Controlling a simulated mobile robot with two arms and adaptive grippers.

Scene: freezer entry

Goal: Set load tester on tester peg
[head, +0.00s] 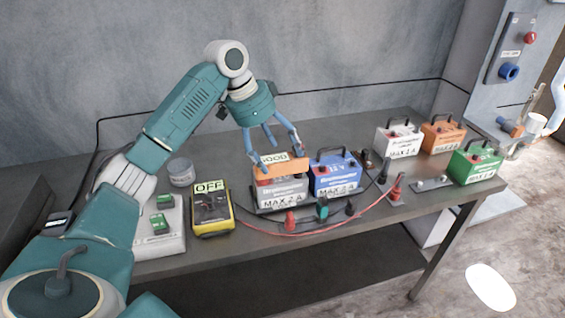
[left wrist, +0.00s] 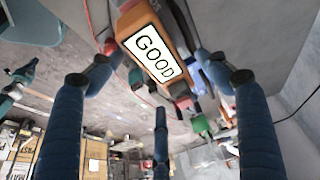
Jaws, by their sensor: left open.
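The load tester (head: 284,170) is an orange device with a white display reading GOOD. It sits across the top of the grey battery (head: 283,190) marked MAX 2 A. My left gripper (head: 278,156) is above it, fingers spread open on either side. In the left wrist view the tester (left wrist: 139,20) shows at the top, near the fingertips of the open left gripper (left wrist: 157,72). I cannot tell whether any finger touches it. I cannot make out the tester peg with certainty. My right gripper is not in view.
A blue battery (head: 335,176) stands close right of the grey one. White (head: 397,140), orange (head: 443,134) and green (head: 475,164) batteries stand farther right. A yellow meter reading OFF (head: 212,212) stands left. Red and black leads with clamps lie along the bench's (head: 258,246) front.

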